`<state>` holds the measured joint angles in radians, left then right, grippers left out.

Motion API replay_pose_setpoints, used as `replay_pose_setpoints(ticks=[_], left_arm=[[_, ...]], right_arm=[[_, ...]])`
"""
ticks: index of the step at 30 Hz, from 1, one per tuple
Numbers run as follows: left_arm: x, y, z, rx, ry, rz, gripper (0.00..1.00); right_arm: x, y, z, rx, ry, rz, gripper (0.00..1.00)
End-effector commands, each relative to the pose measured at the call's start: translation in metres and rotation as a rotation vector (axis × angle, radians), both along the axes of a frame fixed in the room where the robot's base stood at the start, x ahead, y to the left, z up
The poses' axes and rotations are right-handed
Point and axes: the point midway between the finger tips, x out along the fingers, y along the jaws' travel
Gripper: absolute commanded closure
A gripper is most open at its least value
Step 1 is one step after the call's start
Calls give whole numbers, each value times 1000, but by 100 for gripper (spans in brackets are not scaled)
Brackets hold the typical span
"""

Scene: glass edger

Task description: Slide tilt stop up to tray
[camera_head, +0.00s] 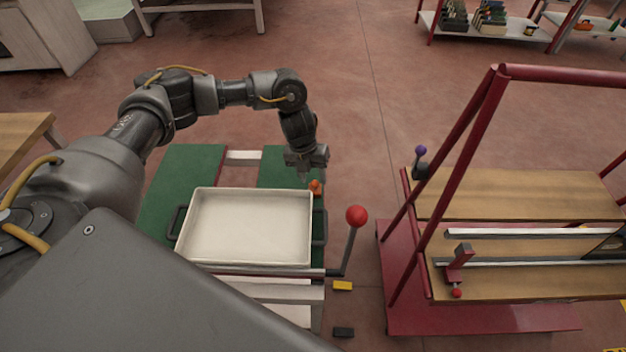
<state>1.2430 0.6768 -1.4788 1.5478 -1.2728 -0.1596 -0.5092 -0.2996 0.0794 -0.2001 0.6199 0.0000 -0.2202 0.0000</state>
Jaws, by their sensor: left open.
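The cream tray (250,262) has dark handles on its left and right sides and lies on the green-topped table (185,170). A small orange piece (315,187), which may be the tilt stop, is at the tray's far right corner. I cannot tell whether it touches the tray. My left gripper (306,176) points down just above and beside this orange piece; it is open, and its fingertips are small and partly unclear. My right gripper is not in view.
A lever with a red ball (357,216) rises at the table's right front. Yellow (342,285) and black (343,332) blocks lie nearby. A red-framed cart (465,125) with a wooden deck, rails and a red slider (459,256) stands right.

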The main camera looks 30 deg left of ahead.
Motion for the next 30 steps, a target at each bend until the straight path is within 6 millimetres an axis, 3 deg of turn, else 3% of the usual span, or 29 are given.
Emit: replay_pose_setpoints(ticks=[12,18,30], left_arm=[[-4,15,73,2,-2,-1,55],[-5,17,84,1,1,0,55],[-5,17,84,1,1,0,55]], right_arm=[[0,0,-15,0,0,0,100],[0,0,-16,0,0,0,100],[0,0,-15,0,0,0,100]])
